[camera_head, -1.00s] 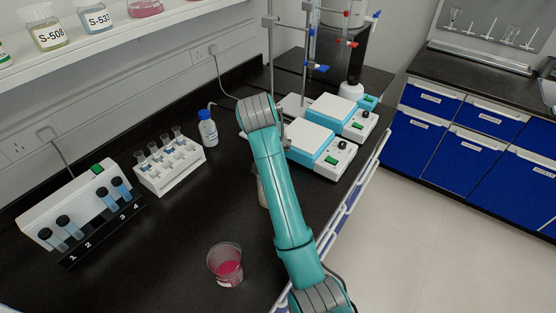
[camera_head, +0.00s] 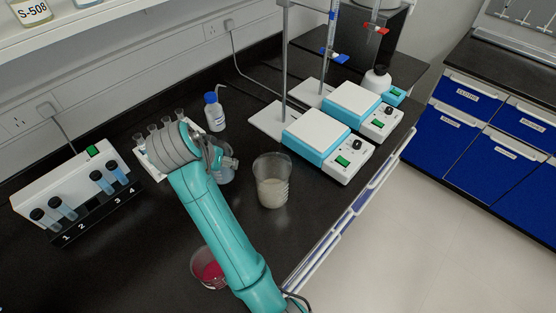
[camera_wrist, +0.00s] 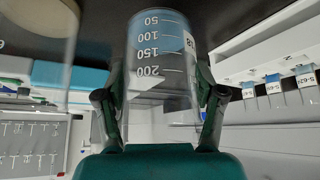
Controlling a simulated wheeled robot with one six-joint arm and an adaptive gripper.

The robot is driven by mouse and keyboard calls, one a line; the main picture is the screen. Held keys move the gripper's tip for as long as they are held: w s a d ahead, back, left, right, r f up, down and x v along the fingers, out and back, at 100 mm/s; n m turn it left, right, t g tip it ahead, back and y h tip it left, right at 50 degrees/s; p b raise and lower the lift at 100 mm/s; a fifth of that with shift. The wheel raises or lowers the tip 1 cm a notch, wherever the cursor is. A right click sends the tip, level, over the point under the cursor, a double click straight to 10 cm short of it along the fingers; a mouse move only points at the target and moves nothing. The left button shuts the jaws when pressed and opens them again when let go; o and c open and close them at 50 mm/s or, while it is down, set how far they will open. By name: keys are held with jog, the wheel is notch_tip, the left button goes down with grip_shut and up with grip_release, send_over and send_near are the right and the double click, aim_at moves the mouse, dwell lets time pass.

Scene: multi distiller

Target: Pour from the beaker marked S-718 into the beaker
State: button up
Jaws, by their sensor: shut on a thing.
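My gripper (camera_head: 224,160) is shut on a clear beaker (camera_head: 226,174) with pale blue liquid, beside the vial rack and mostly hidden by my arm. In the wrist view, my gripper (camera_wrist: 162,92) has one finger on each side of this beaker (camera_wrist: 160,55). Its graduations read upside down there, and only the edge of its label shows, ending in what looks like 8. Another beaker (camera_head: 271,182) with cloudy off-white liquid stands on the bench to the right of the held one. A beaker of red liquid (camera_head: 208,268) stands nearer, partly behind my arm.
A white vial rack (camera_head: 150,166) stands behind my arm at left. A blue-capped bottle (camera_head: 214,113) stands behind the held beaker. A numbered tube block (camera_head: 80,195) is at left. Hot-plate stirrers (camera_head: 322,142) stand at right. The front right of the bench is clear.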

jog(key=shift+s, duration=0.3)
jog(key=shift+d+y, duration=0.15)
jog(key=shift+y, duration=0.15)
jog(key=shift+s+d+r+m+y, duration=0.2)
jog(key=shift+d+r+m+y, duration=0.5)
jog(key=shift+d+y, duration=0.45)
notch_tip(320, 180, up, 6)
jog(key=d+m+t+y, duration=0.2)
jog(key=d+y, duration=0.1)
jog(key=y, duration=0.3)
jog(key=shift+s+r+p, duration=0.2)
jog(key=shift+s+p, duration=0.05)
jog(key=shift+p, duration=0.1)
jog(key=shift+d+r+m+t+y, duration=0.1)
jog(key=shift+r+m+t+y, duration=0.35)
jog(key=shift+y, duration=0.5)
jog(key=shift+d+f+m+t+y, duration=0.25)
jog(key=shift+f+y, duration=0.15)
jog(key=shift+y, duration=0.3)
